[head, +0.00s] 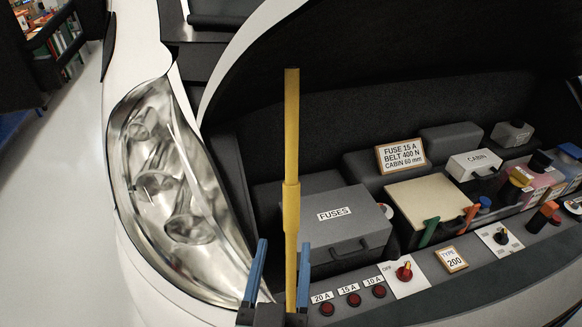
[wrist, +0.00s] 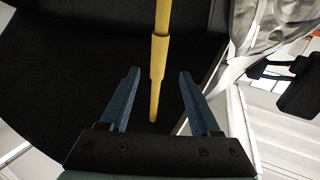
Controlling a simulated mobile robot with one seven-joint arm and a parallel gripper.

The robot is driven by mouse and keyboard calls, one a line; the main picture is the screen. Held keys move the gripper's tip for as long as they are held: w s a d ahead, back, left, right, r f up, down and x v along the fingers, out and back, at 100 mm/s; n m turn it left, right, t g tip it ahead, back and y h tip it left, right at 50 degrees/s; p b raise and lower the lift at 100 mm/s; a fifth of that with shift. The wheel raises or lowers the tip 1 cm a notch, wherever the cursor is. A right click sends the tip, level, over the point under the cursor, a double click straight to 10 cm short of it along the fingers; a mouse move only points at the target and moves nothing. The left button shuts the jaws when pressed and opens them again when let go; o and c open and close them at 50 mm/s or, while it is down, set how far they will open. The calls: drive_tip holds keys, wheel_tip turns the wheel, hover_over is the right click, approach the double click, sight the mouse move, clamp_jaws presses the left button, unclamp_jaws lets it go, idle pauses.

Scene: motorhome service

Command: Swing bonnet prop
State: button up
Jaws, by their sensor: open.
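The bonnet prop (head: 291,130) is a yellow rod with a thicker sleeve partway along it. It stands upright at the left of the engine bay in the head view. In the wrist view the prop (wrist: 160,55) runs down the middle of the picture, between my fingers as seen from there. My gripper (head: 279,258) is open, with its two blue fingers on either side of the rod in the head view. The gripper (wrist: 157,80) also shows in the wrist view, with a gap between each finger and the rod. The dark underside of the raised bonnet (head: 400,60) is above. The prop's lower end is hidden in the head view.
A grey FUSES box (head: 330,235) stands right of the prop. Red buttons (head: 353,299) and a red knob (head: 404,273) line the front panel. The headlight (head: 160,180) is at the left.

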sight(293, 195)
drive_tip(key=w+p, duration=0.1)
drive_tip(key=w, duration=0.3)
drive_tip(key=w+d+p, duration=0.1)
drive_tip(key=w+p, duration=0.1)
drive_tip(key=w, duration=0.2)
drive_tip(key=w+p, duration=0.1)
drive_tip(key=w, duration=0.3)
drive_tip(key=shift+w+d, duration=0.2)
drive_tip(key=shift+w, duration=0.1)
clamp_jaws()
idle(1.0)
